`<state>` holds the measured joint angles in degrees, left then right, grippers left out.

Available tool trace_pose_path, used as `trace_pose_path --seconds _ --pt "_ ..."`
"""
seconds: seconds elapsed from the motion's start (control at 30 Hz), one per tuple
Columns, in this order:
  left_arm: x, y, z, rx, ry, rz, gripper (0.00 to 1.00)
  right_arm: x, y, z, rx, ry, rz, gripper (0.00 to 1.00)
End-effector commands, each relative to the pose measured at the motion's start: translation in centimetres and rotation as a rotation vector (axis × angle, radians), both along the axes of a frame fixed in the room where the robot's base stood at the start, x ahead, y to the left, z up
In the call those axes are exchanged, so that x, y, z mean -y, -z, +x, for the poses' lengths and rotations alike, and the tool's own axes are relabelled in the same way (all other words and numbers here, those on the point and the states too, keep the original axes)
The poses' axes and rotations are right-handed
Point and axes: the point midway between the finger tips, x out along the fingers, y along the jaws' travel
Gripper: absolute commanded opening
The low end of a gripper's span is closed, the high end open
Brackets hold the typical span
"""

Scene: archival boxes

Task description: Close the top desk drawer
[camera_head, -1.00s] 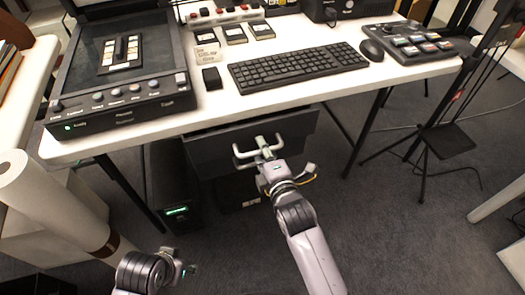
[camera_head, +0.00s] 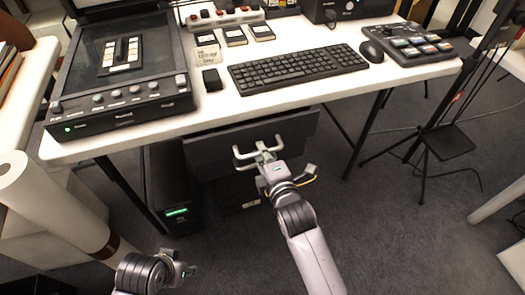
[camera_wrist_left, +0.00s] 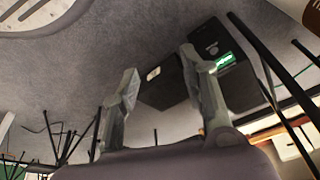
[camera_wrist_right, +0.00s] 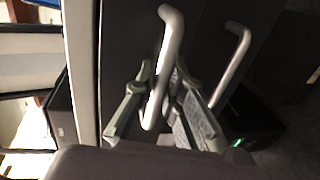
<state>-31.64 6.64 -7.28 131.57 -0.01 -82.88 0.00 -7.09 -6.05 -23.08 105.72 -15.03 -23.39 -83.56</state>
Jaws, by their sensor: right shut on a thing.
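The dark top drawer front (camera_head: 215,152) shows under the front edge of the white desk (camera_head: 300,98). Its pale bar handle (camera_head: 240,156) is at my right gripper (camera_head: 264,150), which is shut on it. In the right wrist view, the handle (camera_wrist_right: 163,60) passes between the fingers of the right gripper (camera_wrist_right: 162,98). A second, similar handle (camera_wrist_right: 236,62) is beside it, free of the fingers. I cannot tell how far out the drawer stands. My left gripper (camera_head: 184,268) is low at the left, away from the drawer; its fingers are apart and empty in the left wrist view (camera_wrist_left: 162,68).
A black computer tower (camera_head: 172,190) with a green light stands left of the drawers. A keyboard (camera_head: 298,70), mouse (camera_head: 371,50) and scanner (camera_head: 120,75) are on the desk. A paper roll (camera_head: 55,205) leans at the left.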

Motion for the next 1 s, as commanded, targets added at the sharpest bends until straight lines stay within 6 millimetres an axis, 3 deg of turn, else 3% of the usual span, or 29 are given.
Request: trace_pose_path --seconds 0.37,0.5,0.7,1.0 --pt "0.0 0.0 0.0 0.001 0.000 -0.001 0.40 0.0 0.1 0.0 -0.002 0.000 -0.001 0.00" --pt "0.1 -0.2 0.2 0.008 0.001 -0.002 0.40 -0.4 0.0 1.2 0.000 0.000 -0.001 0.00" --pt "0.2 2.1 0.3 -0.011 0.004 -0.001 0.40 -1.2 0.0 3.7 -0.002 0.000 -0.002 0.00" --pt "0.2 2.3 0.3 -0.010 0.002 -0.001 0.40 -1.3 0.0 4.1 0.001 0.001 -0.001 0.00"
